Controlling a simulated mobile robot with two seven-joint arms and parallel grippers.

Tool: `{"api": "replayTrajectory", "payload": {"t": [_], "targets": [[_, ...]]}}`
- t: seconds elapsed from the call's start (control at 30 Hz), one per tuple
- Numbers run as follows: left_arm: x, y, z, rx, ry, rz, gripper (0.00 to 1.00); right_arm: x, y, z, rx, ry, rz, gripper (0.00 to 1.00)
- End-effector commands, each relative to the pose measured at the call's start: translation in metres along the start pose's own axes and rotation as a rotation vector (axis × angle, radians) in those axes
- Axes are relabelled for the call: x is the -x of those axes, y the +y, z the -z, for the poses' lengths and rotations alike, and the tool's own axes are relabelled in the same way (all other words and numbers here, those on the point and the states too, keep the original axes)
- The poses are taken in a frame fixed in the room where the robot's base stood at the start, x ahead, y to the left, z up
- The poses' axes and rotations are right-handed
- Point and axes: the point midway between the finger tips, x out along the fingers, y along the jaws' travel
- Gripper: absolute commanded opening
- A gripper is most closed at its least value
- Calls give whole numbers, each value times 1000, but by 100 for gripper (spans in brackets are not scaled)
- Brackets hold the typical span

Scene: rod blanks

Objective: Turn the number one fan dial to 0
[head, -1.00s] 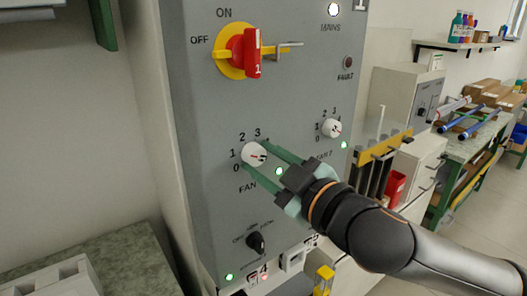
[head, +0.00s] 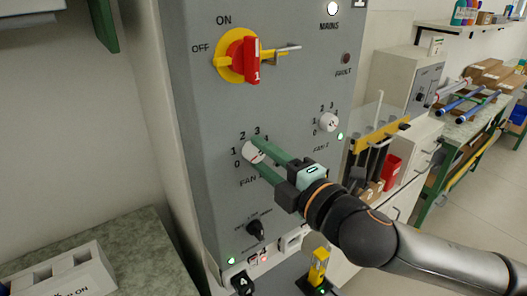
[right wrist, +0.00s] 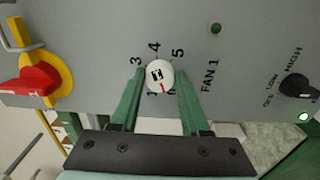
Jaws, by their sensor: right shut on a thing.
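The number one fan dial (head: 253,152) is a white round knob on the grey panel, with digits around it and FAN 1 lettering. In the right wrist view the dial (right wrist: 159,76) has a red mark pointing down between the 1 and the 0, nearer the 0. The 2 is hidden behind a finger. My right gripper (head: 262,161) has its green fingers on opposite sides of the dial, shut on it; the fingers (right wrist: 158,88) also show in the right wrist view. My left gripper is not in view.
The red main switch (head: 251,61) on yellow sits above, with a metal hasp. The fan 2 dial (head: 328,122) is to the right. A black selector knob (head: 256,229) is below. A green lamp (right wrist: 215,29) near fan 1 looks dark.

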Motion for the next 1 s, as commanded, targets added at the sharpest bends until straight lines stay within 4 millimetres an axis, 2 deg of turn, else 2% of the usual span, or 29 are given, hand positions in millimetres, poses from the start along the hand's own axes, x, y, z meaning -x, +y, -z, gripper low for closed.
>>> {"api": "replayTrajectory", "payload": {"t": [0.4,0.93,0.97,1.0], "targets": [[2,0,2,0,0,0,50,0,2,0,183,0,-3,0],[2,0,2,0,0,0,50,0,2,0,207,0,-3,0],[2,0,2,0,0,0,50,0,2,0,207,0,-3,47],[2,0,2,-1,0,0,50,0,2,0,207,0,-3,51]]}}
